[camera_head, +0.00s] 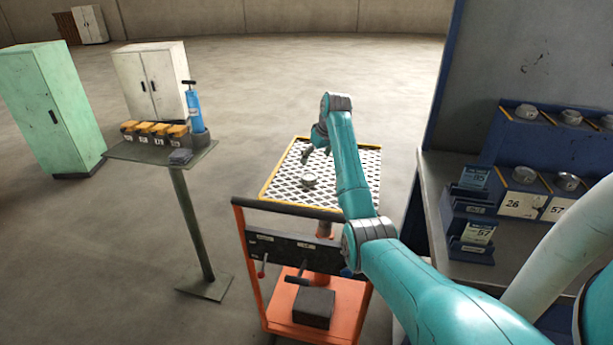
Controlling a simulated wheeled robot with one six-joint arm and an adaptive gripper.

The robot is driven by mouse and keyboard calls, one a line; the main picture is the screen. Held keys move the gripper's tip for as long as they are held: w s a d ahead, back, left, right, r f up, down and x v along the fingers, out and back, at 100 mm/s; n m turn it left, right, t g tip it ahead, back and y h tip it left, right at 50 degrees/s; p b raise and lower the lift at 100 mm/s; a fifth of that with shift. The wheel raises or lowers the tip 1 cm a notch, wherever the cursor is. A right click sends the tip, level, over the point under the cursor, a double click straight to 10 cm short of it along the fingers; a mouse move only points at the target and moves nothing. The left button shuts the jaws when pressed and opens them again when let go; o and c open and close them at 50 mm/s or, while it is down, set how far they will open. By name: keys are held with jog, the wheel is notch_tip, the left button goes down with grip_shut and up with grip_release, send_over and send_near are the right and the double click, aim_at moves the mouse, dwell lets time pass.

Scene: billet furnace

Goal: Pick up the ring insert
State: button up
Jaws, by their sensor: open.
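A small, light metal ring insert (309,181) lies on the perforated top (340,190) of the orange cart, left of my arm. My gripper (306,156) is open and hangs above the cart top, just above and slightly behind the ring in the picture. Nothing shows between its fingers. My teal arm reaches in from the lower right and covers the right part of the cart top. More round metal pieces (526,112) (567,181) sit on the blue rack (490,150) at the right, by cards reading 26 and 57.
The orange cart (245,270) has a raised handle bar (285,209) at its near side and a dark block (314,307) on its lower shelf. A pedestal table (135,152) with yellow-topped boxes and a blue pump (194,108) stands left. Open floor lies between.

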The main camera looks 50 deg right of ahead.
aim_at(309, 176)
jog(key=x, duration=0.3)
jog(key=shift+f, duration=0.2)
jog(key=shift+s+a+x, duration=0.15)
jog(key=shift+x, duration=1.25)
jog(key=shift+s+a+x, duration=0.1)
jog(key=shift+a+x, duration=0.1)
jog(key=shift+x, duration=1.25)
jog(key=shift+f, duration=0.1)
jog(key=c, duration=1.7)
